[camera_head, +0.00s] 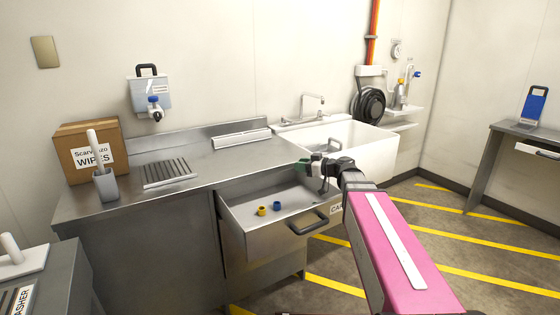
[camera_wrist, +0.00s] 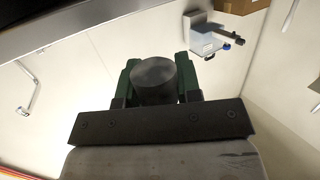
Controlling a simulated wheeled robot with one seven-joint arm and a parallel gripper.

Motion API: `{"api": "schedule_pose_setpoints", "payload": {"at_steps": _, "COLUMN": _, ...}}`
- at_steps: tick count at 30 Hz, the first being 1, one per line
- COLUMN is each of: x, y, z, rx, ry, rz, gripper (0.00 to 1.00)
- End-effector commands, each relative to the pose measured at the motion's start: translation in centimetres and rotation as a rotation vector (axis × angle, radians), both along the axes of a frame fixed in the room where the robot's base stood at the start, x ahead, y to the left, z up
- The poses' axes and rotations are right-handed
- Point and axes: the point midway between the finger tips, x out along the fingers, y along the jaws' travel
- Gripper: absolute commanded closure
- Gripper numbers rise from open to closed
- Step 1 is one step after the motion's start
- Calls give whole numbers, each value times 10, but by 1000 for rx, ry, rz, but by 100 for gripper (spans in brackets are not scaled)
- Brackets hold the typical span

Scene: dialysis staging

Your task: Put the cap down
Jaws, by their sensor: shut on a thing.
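My gripper (camera_head: 310,163) is above the right part of the open drawer, near the counter's front edge. In the wrist view its two green fingers (camera_wrist: 157,82) are shut on a dark grey round cap (camera_wrist: 154,76), one finger on each side. The cap is hard to make out in the head view. The open drawer (camera_head: 262,239) has a dark handle and a partly hidden label.
The steel counter (camera_head: 222,164) carries a ribbed rack (camera_head: 168,173), a cardboard wipes box (camera_head: 91,148) and a grey holder (camera_head: 106,185). A white sink (camera_head: 365,151) stands at the right. A wall device (camera_head: 150,92) hangs behind. The counter's middle is clear.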

Motion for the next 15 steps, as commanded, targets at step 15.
{"api": "schedule_pose_setpoints", "payload": {"at_steps": 15, "x": -13, "y": 10, "z": 5, "rx": -1, "ry": 1, "rz": 93, "gripper": 90}}
